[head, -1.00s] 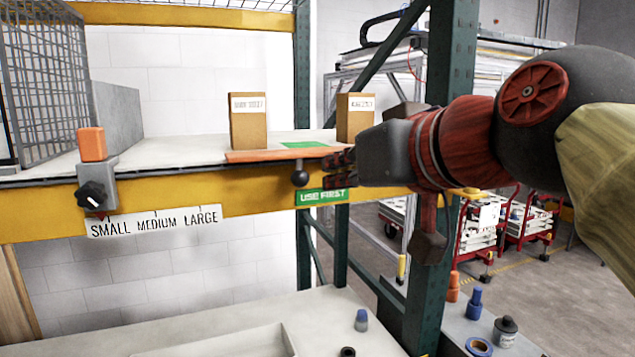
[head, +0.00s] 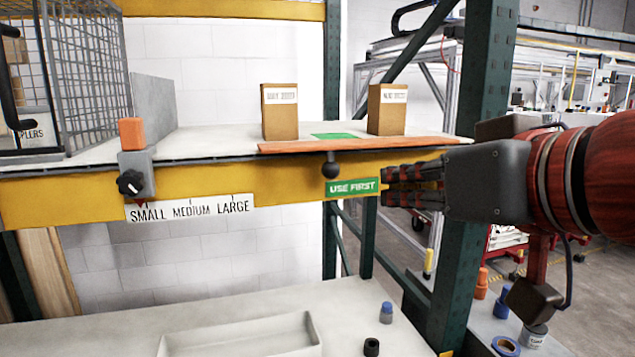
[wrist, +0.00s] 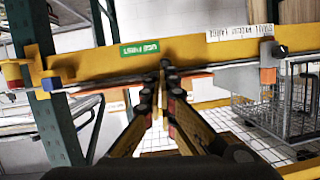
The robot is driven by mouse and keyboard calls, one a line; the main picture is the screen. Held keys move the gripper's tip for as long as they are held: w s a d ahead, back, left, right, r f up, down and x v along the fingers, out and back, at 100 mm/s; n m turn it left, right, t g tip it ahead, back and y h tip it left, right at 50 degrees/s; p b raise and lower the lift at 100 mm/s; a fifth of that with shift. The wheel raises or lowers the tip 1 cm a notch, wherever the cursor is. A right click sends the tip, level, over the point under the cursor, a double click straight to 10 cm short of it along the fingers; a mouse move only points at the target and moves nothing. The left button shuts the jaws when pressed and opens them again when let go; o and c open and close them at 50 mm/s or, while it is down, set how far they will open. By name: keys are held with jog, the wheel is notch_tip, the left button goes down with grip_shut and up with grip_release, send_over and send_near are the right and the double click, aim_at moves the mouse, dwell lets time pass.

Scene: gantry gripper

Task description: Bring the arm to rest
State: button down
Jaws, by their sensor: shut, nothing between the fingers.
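My gripper (head: 412,186) is shut and empty. In the head view it points left, in front of the yellow shelf beam, just right of the green "USE FIRST" label (head: 352,188). In the wrist view its fingers (wrist: 165,85) come together near the beam, and the label (wrist: 139,49) lies just left of their tips. My arm comes in from the right side of the head view. I cannot tell from the frames whether the fingertips touch the beam.
Two brown cartons (head: 281,112) (head: 388,109) stand on the shelf behind an orange strip (head: 350,145) with a black ball knob (head: 330,168). A wire cage (head: 82,75) is at left. A green upright (head: 478,170) stands beside my gripper. A white tray (head: 240,340) lies below.

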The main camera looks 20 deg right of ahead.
jog(key=d+f+m+g+h, duration=0.1)
jog(key=d+f+m+g, duration=0.15)
jog(key=f, duration=0.75)
jog(key=d+f+m+g+h, duration=0.15)
jog(key=d+f, duration=0.25)
jog(key=f, duration=0.6)
jog(key=s+a+f+n+g, duration=0.1)
jog(key=a+f, duration=0.1)
jog(key=f, duration=0.5)
jog(key=s+a+f+n+g+y, duration=0.1)
jog(key=s+a+f+g, duration=0.1)
jog(key=f, duration=0.5)
jog(key=s+a+f+n+g, duration=0.1)
jog(key=a+f+n, duration=0.1)
jog(key=a+f, duration=0.2)
jog(key=shift+s+f+g, duration=0.3)
jog(key=shift+f+g, duration=0.1)
jog(key=shift+f, duration=1.5)
